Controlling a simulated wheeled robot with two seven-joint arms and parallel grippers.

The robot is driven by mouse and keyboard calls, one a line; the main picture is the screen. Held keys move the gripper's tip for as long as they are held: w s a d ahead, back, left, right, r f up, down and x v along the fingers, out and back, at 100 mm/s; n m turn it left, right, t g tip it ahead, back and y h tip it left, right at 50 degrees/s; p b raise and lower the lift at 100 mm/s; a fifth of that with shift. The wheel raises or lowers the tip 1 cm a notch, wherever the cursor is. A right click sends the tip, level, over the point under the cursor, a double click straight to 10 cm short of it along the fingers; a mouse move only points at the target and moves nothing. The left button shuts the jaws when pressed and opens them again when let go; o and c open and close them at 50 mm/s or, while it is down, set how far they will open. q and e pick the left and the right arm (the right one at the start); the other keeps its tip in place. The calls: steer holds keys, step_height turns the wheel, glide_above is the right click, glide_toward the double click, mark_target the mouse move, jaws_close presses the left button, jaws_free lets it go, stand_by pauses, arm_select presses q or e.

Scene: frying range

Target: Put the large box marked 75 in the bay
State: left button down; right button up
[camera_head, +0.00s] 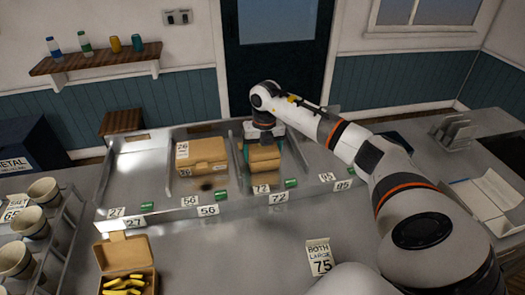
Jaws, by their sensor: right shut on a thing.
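My right arm reaches in from the right, and its gripper (264,138) is shut on a brown box (264,162). The box is in the metal bay marked 72 (278,198), between two dividers. The gripper covers its top and I cannot read a number on it. A ticket reading "BOTH LARGE 75" (319,260) stands on the near counter. Another brown box (206,152) with a white tag sits in the bay marked 56, left of the held box. My left gripper is not in view.
The bay at the far left (145,178), marked 27, looks empty. An open box of yellow fries (127,283) stands on the near counter. Cups (43,190) stand in a rack at left. Small green items (219,195) line the bays' front edge.

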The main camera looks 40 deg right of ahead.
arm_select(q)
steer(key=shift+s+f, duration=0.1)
arm_select(e)
steer(key=o, duration=0.7)
steer(key=shift+f, duration=0.15)
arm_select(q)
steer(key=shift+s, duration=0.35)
arm_select(e)
steer(key=o, duration=0.3)
steer(key=shift+o, duration=0.2)
steer(key=r+b, duration=0.1)
steer(key=r, duration=0.4)
steer(key=r+b, duration=0.2)
steer(key=r, duration=0.4)
steer(key=shift+s+d+r, duration=0.1)
steer(key=shift+d, duration=0.1)
steer(key=shift+r+b, duration=0.3)
steer(key=shift+r, duration=0.3)
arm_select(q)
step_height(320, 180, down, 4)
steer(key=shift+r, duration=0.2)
